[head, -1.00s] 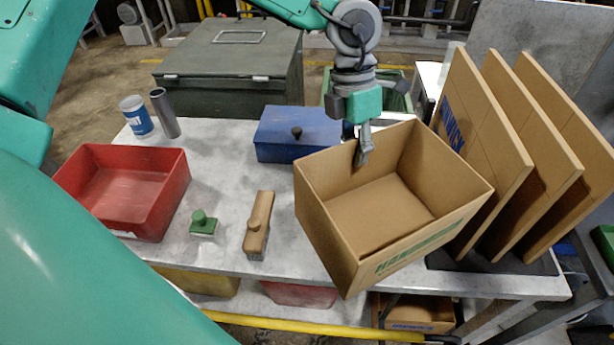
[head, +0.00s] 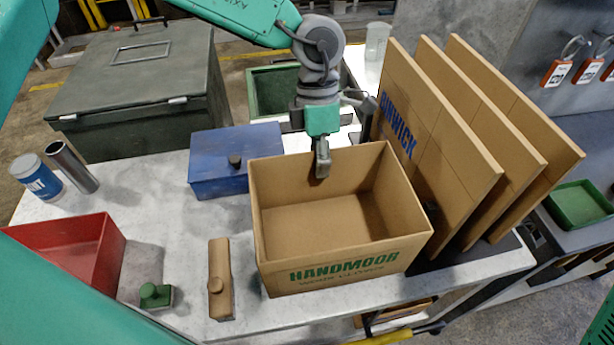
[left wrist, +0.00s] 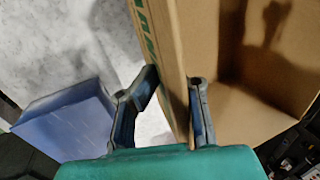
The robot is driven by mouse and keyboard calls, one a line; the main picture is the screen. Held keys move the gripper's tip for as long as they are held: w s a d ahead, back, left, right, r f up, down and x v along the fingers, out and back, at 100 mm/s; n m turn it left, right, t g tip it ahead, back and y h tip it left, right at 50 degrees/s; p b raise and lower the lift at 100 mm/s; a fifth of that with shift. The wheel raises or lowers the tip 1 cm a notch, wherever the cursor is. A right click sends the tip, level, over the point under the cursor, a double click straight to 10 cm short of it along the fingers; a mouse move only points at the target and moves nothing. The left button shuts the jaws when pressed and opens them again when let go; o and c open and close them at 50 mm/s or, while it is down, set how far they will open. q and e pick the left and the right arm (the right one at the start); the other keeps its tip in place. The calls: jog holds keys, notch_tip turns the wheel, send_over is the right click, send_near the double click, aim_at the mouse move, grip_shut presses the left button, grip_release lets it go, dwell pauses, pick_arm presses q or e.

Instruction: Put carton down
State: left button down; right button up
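The open brown carton (head: 345,270), printed HANDMOOR in green, is upright and looks level at the front of the bench, left of the flat cartons. I cannot tell whether its base touches the bench top. My left gripper (head: 322,165) is at the carton's far wall, pointing down, one finger inside. In the left wrist view the carton wall (left wrist: 172,60) runs between the two fingers (left wrist: 175,95), which are closed against it. The carton is empty. My right gripper is not in view.
Flat cartons (head: 430,130) stand in a rack close to the carton's right. A blue box (head: 215,160), a brush (head: 220,285), a green stamp-like object (head: 155,295) and a red bin (head: 75,250) are to its left. The bench's front edge is near.

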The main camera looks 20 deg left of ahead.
pick_arm(q)
jog(key=f, duration=0.1)
jog(key=a+f, duration=0.1)
jog(key=f, duration=0.2)
jog(key=shift+w+a+f, duration=0.2)
jog(key=shift+w+a, duration=0.05)
jog(key=shift+a, duration=0.15)
jog(key=shift+x, duration=1.15)
jog(key=shift+w+f, duration=0.2)
jog(key=shift+f, duration=0.1)
jog(key=shift+d, duration=0.5)
jog(key=c, duration=1.7)
grip_release()
jog(key=shift+c, duration=0.2)
jog(key=shift+a, duration=0.55)
jog(key=shift+w+a+r, duration=0.15)
jog(key=shift+a+r, duration=0.05)
jog(key=shift+r, duration=0.05)
send_near(319, 198)
jog(key=shift+w+a+r, duration=0.25)
jog(key=shift+a+r, duration=0.1)
jog(key=shift+r, duration=0.3)
jog(key=shift+w+a+r, duration=0.25)
jog(key=shift+a+r, duration=0.1)
jog(key=shift+r, duration=0.3)
jog(key=shift+w+a+r, duration=0.25)
jog(key=shift+a+r, duration=0.1)
jog(key=shift+r, duration=0.3)
